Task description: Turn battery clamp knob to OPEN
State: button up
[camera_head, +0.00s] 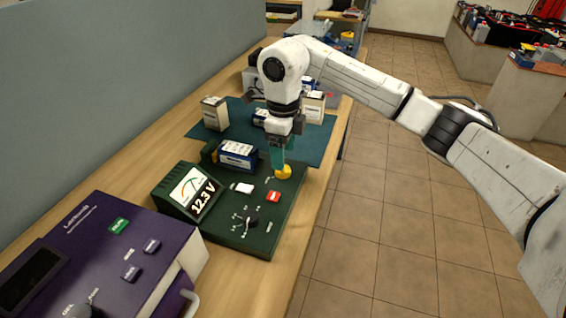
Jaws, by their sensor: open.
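A yellow knob (284,173) sits at the far right part of the dark green tester (262,241). No OPEN marking is readable beside it. My gripper (279,166) points down with teal fingers right at the yellow knob, and partly covers its far side. The jaws are open; I cannot tell whether they touch the knob or straddle it. A blue and white battery (238,155) lies at the back of the tester, just left of my fingers.
The tester also carries a red button (273,196), a white button (244,188), a black dial (250,217) and a meter reading 12.3 V (190,192). A purple device (95,245) stands front left. Boxed batteries (214,114) stand on a green mat (318,146) behind.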

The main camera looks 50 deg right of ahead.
jog(key=shift+f, duration=2.4)
jog(key=c, duration=1.1)
jog(key=shift+n+b, duration=0.3)
jog(key=shift+n, duration=0.1)
jog(key=n+b, duration=0.2)
jog(key=n, duration=0.1)
jog(key=shift+f+b, duration=0.15)
jog(key=shift+b, duration=0.15)
jog(key=n+b, duration=0.2)
jog(key=n, duration=0.2)
jog(key=shift+n+b, duration=0.3)
jog(key=n+b, duration=0.1)
jog(key=n, duration=0.4)
jog(key=shift+b, duration=0.35)
jog(key=shift+o, duration=0.3)
jog(key=n, duration=0.4)
jog(key=shift+r, duration=0.2)
jog(key=shift+o, duration=0.3)
jog(key=shift+n, duration=0.4)
